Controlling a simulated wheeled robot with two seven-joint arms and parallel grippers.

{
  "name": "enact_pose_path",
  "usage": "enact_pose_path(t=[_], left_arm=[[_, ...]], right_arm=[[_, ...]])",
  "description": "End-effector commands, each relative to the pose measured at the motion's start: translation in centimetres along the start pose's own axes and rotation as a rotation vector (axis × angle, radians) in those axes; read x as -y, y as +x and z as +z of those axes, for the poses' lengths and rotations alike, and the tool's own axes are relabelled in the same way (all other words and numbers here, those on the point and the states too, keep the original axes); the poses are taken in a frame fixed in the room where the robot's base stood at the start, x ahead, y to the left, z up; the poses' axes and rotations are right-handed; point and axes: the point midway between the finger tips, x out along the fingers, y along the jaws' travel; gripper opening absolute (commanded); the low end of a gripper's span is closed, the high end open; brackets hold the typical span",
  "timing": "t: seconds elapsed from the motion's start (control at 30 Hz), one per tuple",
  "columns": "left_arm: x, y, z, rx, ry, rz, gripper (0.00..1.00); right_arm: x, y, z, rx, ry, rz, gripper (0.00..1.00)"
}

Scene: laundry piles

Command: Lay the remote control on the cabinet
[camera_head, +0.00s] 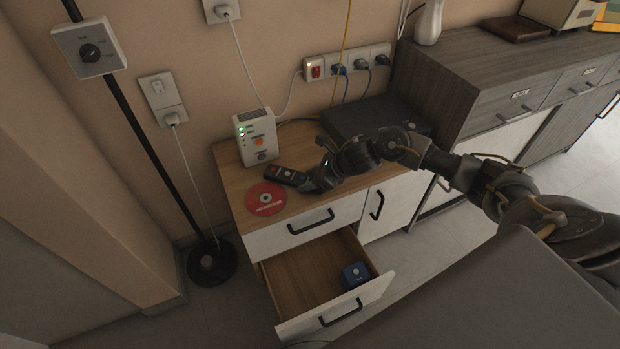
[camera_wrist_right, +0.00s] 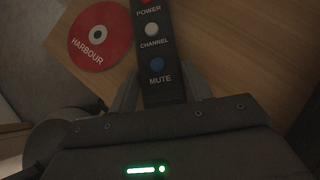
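The remote control (camera_head: 285,176) is dark with coloured buttons. It is over the wooden top of the low white-fronted cabinet (camera_head: 238,180), close to a red disc (camera_head: 266,198). My right gripper (camera_head: 306,184) is at the remote's near end. In the right wrist view the remote (camera_wrist_right: 166,92) lies between the two fingers (camera_wrist_right: 160,90), which sit close along its sides. Its buttons and the words POWER, CHANNEL and MUTE face the camera. Whether its underside touches the cabinet top is hard to tell. My left gripper is not in view.
A white device (camera_head: 256,138) with green lights stands behind the remote. A dark flat box (camera_head: 375,120) takes up the cabinet's back right. A grey sideboard (camera_head: 450,85) stands to the right.

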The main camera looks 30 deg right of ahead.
Motion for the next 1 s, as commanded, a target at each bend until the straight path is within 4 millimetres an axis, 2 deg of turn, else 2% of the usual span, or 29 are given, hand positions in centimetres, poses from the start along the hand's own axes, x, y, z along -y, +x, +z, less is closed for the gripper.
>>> enact_pose_path(t=[0.03, 0.13, 0.47, 0.57, 0.73, 1.0], left_arm=[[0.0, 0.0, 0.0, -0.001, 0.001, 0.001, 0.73], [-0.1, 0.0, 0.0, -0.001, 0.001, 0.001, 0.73], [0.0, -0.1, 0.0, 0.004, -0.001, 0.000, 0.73], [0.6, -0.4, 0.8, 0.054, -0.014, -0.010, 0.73], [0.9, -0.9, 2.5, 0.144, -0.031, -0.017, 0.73], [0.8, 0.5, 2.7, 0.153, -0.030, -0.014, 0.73]], right_arm=[[0.0, 0.0, 0.0, 0.000, 0.000, 0.000, 0.56], [0.0, 0.0, 0.0, 0.000, 0.000, 0.000, 0.69], [0.0, -0.1, 0.1, 0.000, 0.000, 0.000, 0.69], [0.0, -0.3, 0.3, 0.000, 0.000, 0.000, 0.69], [0.1, -3.9, 0.2, -0.001, -0.002, -0.002, 0.69], [0.0, -9.5, 0.1, -0.002, -0.002, -0.002, 0.69]])
